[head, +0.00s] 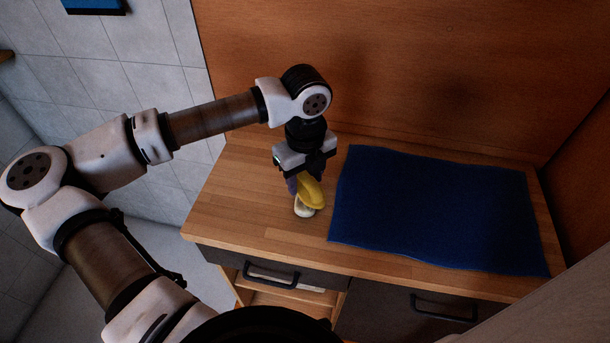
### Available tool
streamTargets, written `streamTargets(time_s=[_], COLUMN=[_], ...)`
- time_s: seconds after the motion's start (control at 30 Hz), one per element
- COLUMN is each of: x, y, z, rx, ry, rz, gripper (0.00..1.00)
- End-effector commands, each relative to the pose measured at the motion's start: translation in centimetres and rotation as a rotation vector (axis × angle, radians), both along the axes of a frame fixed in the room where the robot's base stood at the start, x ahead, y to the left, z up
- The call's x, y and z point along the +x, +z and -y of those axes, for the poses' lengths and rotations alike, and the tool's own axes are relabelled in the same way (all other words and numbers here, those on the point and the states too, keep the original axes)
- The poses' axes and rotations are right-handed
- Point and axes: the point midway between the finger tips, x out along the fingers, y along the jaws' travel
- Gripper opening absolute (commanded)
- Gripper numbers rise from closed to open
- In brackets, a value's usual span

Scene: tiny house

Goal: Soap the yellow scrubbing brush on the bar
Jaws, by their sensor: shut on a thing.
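The yellow scrubbing brush (311,191) is in my gripper (307,174), in the head view. My gripper points down over the left part of the wooden counter and is shut on the brush. A pale, rounded thing (304,211), perhaps the soap bar, is right below the brush. The brush overlaps it in the picture; I cannot tell whether they touch. A small purple patch (292,186) shows just left of the brush; I cannot tell what it is. The fingertips and the brush's underside are partly hidden.
A blue cloth (440,210) lies flat on the right of the wooden counter (235,200). The counter's left part is mostly bare. A wooden panel (400,70) rises behind it. Drawers with black handles (272,276) are below the front edge. A tiled wall is at left.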

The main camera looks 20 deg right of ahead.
Motion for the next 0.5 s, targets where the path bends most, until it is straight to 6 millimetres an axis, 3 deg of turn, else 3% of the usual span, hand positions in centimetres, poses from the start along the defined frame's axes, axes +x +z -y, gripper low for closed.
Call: streamTargets(time_s=[0.5], x=[0.01], y=[-0.55], z=[0.01], rx=[-0.001], ry=[0.000], rz=[0.000], gripper=[0.26])
